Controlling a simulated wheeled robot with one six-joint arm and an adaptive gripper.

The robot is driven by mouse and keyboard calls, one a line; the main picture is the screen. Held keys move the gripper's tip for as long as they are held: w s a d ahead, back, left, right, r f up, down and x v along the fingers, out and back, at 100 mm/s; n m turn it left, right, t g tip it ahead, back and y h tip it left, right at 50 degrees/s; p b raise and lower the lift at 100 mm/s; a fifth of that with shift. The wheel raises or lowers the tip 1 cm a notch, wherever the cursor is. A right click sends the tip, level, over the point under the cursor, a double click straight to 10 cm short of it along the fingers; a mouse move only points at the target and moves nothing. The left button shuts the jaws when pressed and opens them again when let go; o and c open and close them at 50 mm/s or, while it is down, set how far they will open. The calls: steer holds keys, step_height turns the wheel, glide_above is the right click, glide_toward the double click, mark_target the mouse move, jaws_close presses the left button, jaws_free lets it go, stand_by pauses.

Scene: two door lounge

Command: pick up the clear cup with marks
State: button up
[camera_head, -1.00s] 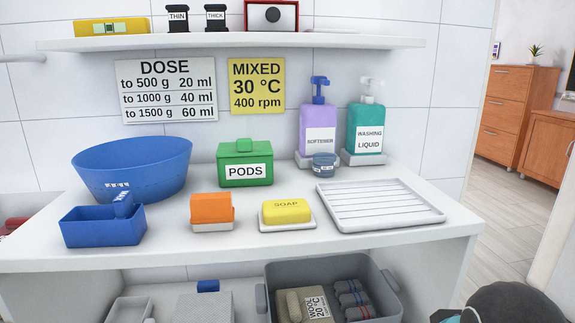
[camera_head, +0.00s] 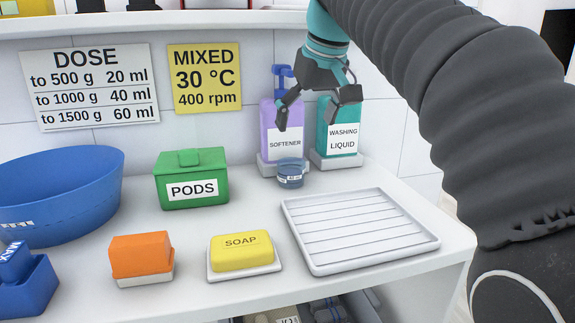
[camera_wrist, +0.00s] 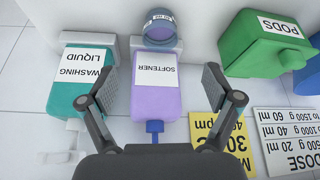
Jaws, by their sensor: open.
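A small clear bluish cup (camera_head: 291,172) with a white marked label stands upright on the counter, in front of the purple softener bottle (camera_head: 268,125). In the wrist view, which is upside down, the cup (camera_wrist: 160,27) shows at the top middle, beyond the fingertips. My gripper (camera_head: 318,108) hangs above and behind the cup, in front of the two bottles. It is open and empty, and its fingers (camera_wrist: 160,86) are spread wide, apart from the cup.
The teal washing liquid bottle (camera_head: 340,130) stands right of the softener. A white ribbed tray (camera_head: 360,230) lies in front to the right, a green pods box (camera_head: 191,179) to the left. The yellow soap (camera_head: 241,250) is nearer the front. A shelf (camera_head: 120,22) runs above.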

mark_target(292, 173)
steer(key=x, duration=0.2)
steer(key=b+x, duration=0.1)
steer(key=x, duration=0.5)
steer(key=shift+w+a+b, duration=0.3)
steer(key=shift+w+b, duration=0.05)
steer(key=shift+w, duration=0.15)
steer(key=shift+b+x, duration=0.4)
steer(key=shift+x, duration=2.3)
steer(key=shift+s+d+f, duration=0.1)
steer(key=shift+s+d, duration=0.1)
steer(key=c, duration=1)
